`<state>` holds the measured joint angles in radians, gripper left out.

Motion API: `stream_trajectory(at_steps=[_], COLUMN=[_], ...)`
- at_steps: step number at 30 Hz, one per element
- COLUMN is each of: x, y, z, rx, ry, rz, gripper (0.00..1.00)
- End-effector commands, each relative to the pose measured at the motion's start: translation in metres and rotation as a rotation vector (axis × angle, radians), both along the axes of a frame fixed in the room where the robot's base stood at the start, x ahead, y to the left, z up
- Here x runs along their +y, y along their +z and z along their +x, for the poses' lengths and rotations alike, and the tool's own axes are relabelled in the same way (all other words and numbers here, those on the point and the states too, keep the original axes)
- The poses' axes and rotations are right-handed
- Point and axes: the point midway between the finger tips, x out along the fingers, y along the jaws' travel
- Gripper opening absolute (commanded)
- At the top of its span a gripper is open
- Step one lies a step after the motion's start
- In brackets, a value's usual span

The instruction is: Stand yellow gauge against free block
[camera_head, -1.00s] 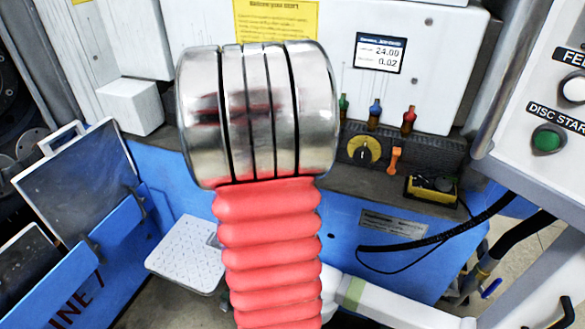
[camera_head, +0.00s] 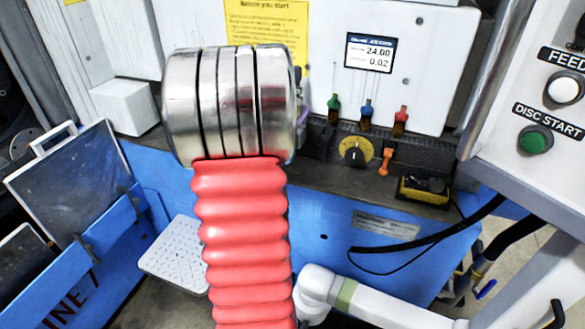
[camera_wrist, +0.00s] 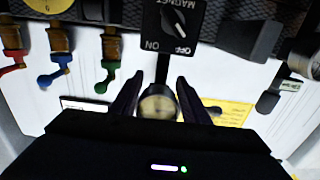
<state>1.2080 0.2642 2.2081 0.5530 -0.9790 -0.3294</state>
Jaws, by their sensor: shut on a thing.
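In the head view my banded metal and red arm hides the gripper and the held gauge.
Green (camera_head: 333,108), blue (camera_head: 368,112) and red (camera_head: 400,120) fittings line the ledge, with a yellow-and-black dial (camera_head: 356,151) below them. A black MAGNET switch (camera_wrist: 178,30) is close beyond my fingertips.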

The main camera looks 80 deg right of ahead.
Motion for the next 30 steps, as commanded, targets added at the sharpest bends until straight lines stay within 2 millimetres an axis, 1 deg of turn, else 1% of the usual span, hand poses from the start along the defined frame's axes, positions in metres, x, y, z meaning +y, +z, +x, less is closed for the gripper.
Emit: stream_trajectory(at_steps=[1, 7, 11, 18, 21, 24, 30], x=[-0.001, -0.001, -0.001, -0.001, -0.001, -0.001, -0.001], y=[0.004, 0.001, -0.011, -0.041, -0.05, -0.054, -0.055], z=[-0.001, -0.002, -0.002, -0.003, -0.003, -0.003, -0.003], rx=[-0.001, 0.0, 0.0, 0.0, 0.0, -0.001, -0.001], ry=[-0.002, -0.003, -0.004, -0.005, -0.004, -0.005, -0.005], rz=[-0.008, -0.007, -0.004, -0.004, -0.005, -0.007, -0.008], gripper=[0.0, 0.0, 0.0, 0.0, 0.0, 0.0, 0.0])
